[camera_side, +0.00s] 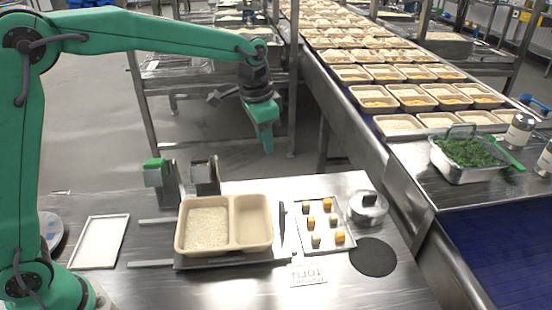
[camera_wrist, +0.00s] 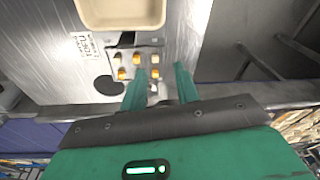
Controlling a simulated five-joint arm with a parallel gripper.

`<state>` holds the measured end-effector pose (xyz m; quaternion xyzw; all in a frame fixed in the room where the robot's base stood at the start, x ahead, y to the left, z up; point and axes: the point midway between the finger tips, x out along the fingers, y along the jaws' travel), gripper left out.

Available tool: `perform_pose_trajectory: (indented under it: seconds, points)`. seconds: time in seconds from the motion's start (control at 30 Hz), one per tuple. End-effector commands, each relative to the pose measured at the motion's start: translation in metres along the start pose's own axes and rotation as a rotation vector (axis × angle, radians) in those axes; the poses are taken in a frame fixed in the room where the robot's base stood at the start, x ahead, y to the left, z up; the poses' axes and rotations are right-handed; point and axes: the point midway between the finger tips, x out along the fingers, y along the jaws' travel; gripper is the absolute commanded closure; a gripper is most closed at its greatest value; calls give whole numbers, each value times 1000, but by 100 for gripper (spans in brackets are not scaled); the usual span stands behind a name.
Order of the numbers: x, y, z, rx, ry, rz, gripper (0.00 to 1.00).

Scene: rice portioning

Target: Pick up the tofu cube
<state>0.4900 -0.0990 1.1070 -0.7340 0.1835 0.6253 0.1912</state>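A small white tray (camera_side: 326,252) holds several small cubes, some pale and some orange. A pale, tofu-like cube (camera_side: 316,240) sits at its front left, and an orange cube (camera_side: 340,237) at its front right. The cubes also show in the wrist view, where one pale cube (camera_wrist: 118,58) lies left of my fingers. My gripper (camera_side: 266,143) hangs well above the table, behind the tray in the side view. In the wrist view my gripper (camera_wrist: 160,68) has its two green fingers spread apart with nothing held between them. The fingers partly cover the tray there.
A two-compartment beige container (camera_side: 250,203), rice in its left half, stands left of the tray. A white board (camera_side: 100,242) lies at left.

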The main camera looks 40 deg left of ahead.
Motion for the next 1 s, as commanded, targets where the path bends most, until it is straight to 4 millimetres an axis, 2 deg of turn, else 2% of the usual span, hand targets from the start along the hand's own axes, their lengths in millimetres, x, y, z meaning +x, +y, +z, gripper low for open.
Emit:
perform_pose_trajectory:
  seconds: [0.1,0.3,0.6,0.8,1.0]
  points:
    - [25,2,-21,46,-28,13,69]
    - [66,9,-49,121,-71,34,69]
    - [125,23,-78,218,-124,61,69]
    - [142,27,-84,245,-138,69,69]
    - [144,28,-85,248,-139,69,69]
